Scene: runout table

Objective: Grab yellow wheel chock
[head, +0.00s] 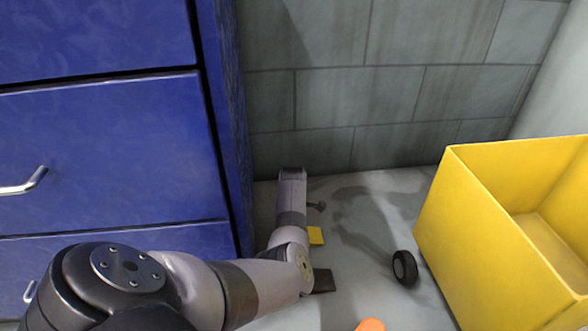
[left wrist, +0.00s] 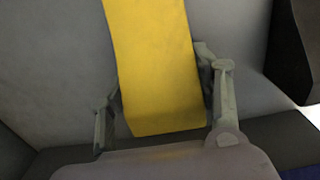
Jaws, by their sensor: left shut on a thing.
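The yellow wheel chock (left wrist: 155,60) fills the middle of the left wrist view as a long yellow block. My left gripper (left wrist: 163,105) has one finger on each side of it and is shut on its near end. In the head view only a small yellow part of the chock (head: 316,236) shows beside my left arm, near the floor. My left arm hides the rest of it and most of the gripper there. My right gripper is in neither view.
A large open yellow bin (head: 480,230) stands on the right. A small black wheel (head: 404,268) lies beside it. An orange thing (head: 370,325) shows at the bottom edge. A blue drawer cabinet (head: 110,150) stands left and a grey block wall (head: 370,90) behind.

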